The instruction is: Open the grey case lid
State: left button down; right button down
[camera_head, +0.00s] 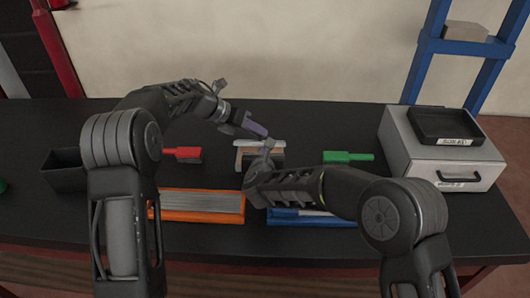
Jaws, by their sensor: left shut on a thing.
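A small light grey piece with a brownish part below it (245,153) is at the middle of the black table. I cannot tell whether it is the grey case or its lid, as my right wrist covers part of it. My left gripper (243,122) reaches in from the left, just above and behind it. It is shut on a small purple-grey thing (257,129), whose end is close to the light grey piece; contact is unclear. My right gripper (262,168) is in front of the piece, and its fingers cannot be made out.
A pale grey box with a black handle (455,165) stands at the right with a black tray (445,125) on it. An orange tray (170,215) and a blue tray (290,221) lie in front. A red brush (184,152), green brush (345,156) and black bin (65,178) lie around.

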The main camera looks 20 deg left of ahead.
pick_arm(q)
jog(key=c, duration=1.3)
grip_release()
jog(key=shift+s+d+f, duration=0.1)
jog(key=shift+s+f, duration=0.1)
jog(key=shift+f, duration=0.05)
pick_arm(e)
jog(key=shift+w+r, duration=0.3)
jog(key=shift+r, duration=0.4)
pick_arm(q)
jog(key=shift+o, duration=0.2)
pick_arm(e)
jog(key=shift+s+f, duration=0.15)
jog(key=shift+f, duration=0.15)
pick_arm(q)
jog(key=v, duration=1.2)
jog(key=shift+a, duration=0.25)
jog(key=shift+w+r, duration=0.15)
